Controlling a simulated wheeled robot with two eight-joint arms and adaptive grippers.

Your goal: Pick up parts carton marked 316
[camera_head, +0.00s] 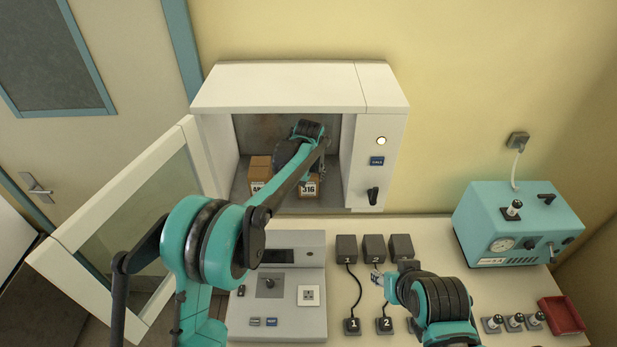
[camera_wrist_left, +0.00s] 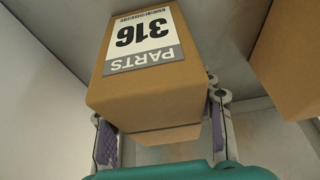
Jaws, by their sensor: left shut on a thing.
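The parts carton marked 316 (camera_head: 309,187) is a brown box with a white label, inside the incubator on the right. In the left wrist view the carton (camera_wrist_left: 150,95) shows its PARTS 316 label upside down. My left gripper (camera_wrist_left: 163,132) is shut on the carton, with a purple-padded finger on each side. In the head view my left arm reaches into the incubator and its wrist covers part of the carton. Whether the carton is clear of the floor is hard to tell. My right gripper (camera_head: 381,286) is over the bench; its opening is unclear.
A second brown carton (camera_head: 259,176) stands left of the 316 carton, its label partly hidden. The incubator door (camera_head: 130,215) stands open to the left. Below are a control console (camera_head: 312,320), several numbered dark blocks (camera_head: 373,248), a teal device (camera_head: 515,225) and a red tray (camera_head: 562,315).

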